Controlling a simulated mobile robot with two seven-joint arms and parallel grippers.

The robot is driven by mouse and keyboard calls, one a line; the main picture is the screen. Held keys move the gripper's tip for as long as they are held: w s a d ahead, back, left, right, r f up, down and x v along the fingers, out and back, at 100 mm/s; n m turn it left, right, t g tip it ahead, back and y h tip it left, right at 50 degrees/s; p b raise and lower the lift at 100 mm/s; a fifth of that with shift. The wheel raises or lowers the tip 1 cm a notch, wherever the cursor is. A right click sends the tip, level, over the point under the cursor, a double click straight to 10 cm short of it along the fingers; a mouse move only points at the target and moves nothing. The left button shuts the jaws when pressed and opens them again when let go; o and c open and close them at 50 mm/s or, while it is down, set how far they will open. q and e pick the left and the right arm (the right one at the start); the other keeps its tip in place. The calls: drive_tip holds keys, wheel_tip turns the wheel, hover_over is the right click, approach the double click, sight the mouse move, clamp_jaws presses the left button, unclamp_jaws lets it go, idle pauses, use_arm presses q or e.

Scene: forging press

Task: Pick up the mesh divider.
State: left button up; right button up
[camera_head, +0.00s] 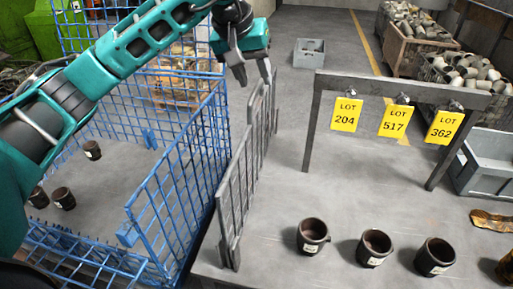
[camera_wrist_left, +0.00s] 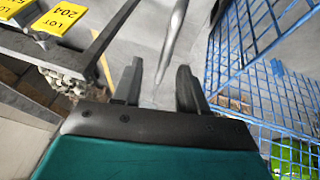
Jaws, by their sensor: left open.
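The mesh divider is a grey wire panel (camera_head: 243,180) standing upright between the blue cage and the open table area. Its top edge runs away from me. My left gripper (camera_head: 254,80) is over the divider's far top end, fingers pointing down, open. In the left wrist view, a grey bar that looks like the divider's top edge (camera_wrist_left: 173,40) runs up to the gap between the spread fingers (camera_wrist_left: 158,72). I cannot tell whether the fingers touch it. My right gripper is not in view.
A blue mesh cage (camera_head: 165,205) with several dark cups stands left of the divider. Right of it, three dark cups (camera_head: 374,248) stand before a grey frame (camera_head: 400,84) with yellow lot tags. A grey bin (camera_head: 309,57) is behind.

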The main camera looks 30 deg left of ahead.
sight(256, 88)
use_arm(q)
drive_tip(key=shift+s+x, duration=0.15)
drive_tip(key=shift+x, duration=1.05)
drive_tip(key=shift+s+x, duration=0.2)
drive_tip(key=shift+x, duration=0.95)
drive_tip(key=shift+a+f, duration=0.15)
drive_tip(key=shift+f, duration=0.3)
drive_tip(key=shift+c, duration=0.2)
clamp_jaws()
drive_tip(key=shift+r, duration=0.1)
